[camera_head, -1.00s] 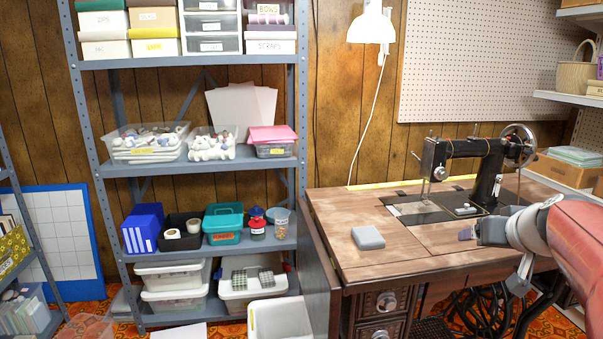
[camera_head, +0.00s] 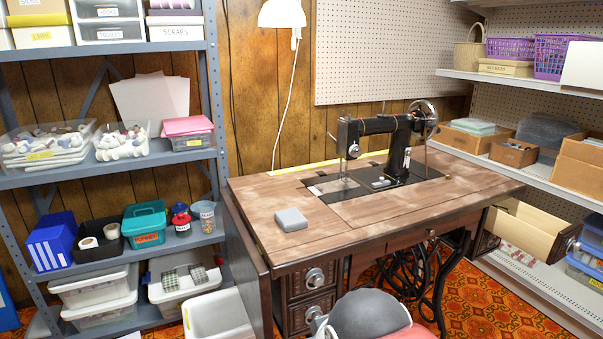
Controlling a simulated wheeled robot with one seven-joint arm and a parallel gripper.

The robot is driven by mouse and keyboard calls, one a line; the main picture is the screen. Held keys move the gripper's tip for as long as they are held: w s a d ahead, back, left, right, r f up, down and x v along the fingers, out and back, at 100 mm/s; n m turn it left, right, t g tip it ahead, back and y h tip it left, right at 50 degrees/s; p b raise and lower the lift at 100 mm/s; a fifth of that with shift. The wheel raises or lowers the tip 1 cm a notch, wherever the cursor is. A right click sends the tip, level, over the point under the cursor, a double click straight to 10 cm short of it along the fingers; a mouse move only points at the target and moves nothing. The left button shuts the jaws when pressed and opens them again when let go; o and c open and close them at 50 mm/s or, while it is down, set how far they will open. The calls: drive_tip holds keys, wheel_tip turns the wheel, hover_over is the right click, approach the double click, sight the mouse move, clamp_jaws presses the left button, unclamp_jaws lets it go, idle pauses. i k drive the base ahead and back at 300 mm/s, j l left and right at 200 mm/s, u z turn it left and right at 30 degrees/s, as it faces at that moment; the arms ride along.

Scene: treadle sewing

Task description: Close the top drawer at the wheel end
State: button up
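The treadle sewing table (camera_head: 440,213) stands in the middle, with a black sewing machine (camera_head: 385,126) on top and its handwheel (camera_head: 424,118) on the right. At that wheel end, the top drawer (camera_head: 528,226) is pulled far out. Its pale inside and long side wall show, and its front faces right and forward. What is below it at that end is largely hidden. A grey rounded part and a pink part of my arm show at the bottom centre, in front of the table. My gripper's fingers are not visible.
A grey block (camera_head: 291,220) lies on the tabletop. The other end has shut drawers (camera_head: 312,282) with round knobs. Shelves with boxes (camera_head: 590,165) stand close on the right, near the open drawer. Patterned floor (camera_head: 480,310) is clear at front right.

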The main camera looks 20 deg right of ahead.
sight(548, 239)
drive_tip(key=z, duration=2.2)
